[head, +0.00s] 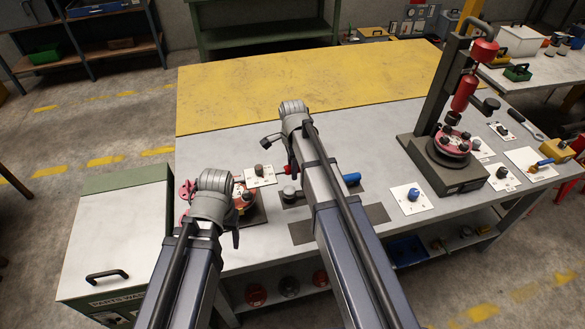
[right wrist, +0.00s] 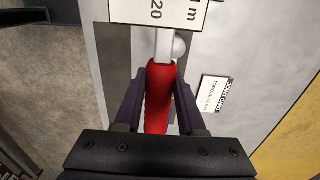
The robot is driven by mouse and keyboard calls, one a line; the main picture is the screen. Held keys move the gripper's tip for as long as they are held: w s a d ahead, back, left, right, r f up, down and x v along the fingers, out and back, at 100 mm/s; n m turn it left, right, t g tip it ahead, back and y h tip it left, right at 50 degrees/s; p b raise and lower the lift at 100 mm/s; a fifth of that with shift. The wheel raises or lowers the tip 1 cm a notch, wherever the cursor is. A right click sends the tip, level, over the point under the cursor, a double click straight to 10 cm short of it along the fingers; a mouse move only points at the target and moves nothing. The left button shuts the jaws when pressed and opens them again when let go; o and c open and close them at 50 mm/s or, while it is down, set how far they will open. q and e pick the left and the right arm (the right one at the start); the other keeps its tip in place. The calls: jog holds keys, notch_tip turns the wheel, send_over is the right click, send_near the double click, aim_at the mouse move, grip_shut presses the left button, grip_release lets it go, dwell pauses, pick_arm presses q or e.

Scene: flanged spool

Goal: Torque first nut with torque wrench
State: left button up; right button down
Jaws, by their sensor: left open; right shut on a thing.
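A torque wrench's red handle (right wrist: 158,105) is between the fingers of my right gripper (right wrist: 158,88), which is shut on it. A metal shaft and a white plate reading "20" extend beyond the handle. In the head view a bit of red (head: 286,170) shows beside my right arm. A pink-red flanged spool (head: 245,199) with dark nuts sits on a dark plate at the left, partly hidden by my left arm. My left gripper (head: 236,238) is open, close beside the spool; its fingers are mostly hidden. Which nut is first cannot be told.
A white card with a dark part (head: 260,175) lies behind the spool. A blue handle (head: 350,179) shows right of my right arm. A press stand (head: 440,160) holds another pink flanged part. Cards with small parts lie at right. The yellow mat (head: 310,85) is clear.

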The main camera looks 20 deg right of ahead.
jog(key=shift+f, duration=0.15)
dwell(0.4)
jog(key=shift+f+b, duration=2.3)
jog(key=shift+b, duration=0.15)
jog(key=s, duration=0.1)
jog(key=s+m, duration=0.1)
jog(key=s, duration=0.1)
jog(key=s+m, duration=0.1)
jog(key=shift+s+a, duration=0.3)
jog(key=shift+s, duration=0.1)
jog(key=s+m, duration=0.1)
jog(key=s+a+m, duration=0.1)
jog(key=s, duration=0.2)
jog(key=shift+s+a+m, duration=0.25)
jog(key=shift+s+m, duration=0.05)
jog(key=shift+m, duration=0.1)
jog(key=shift+s, duration=0.1)
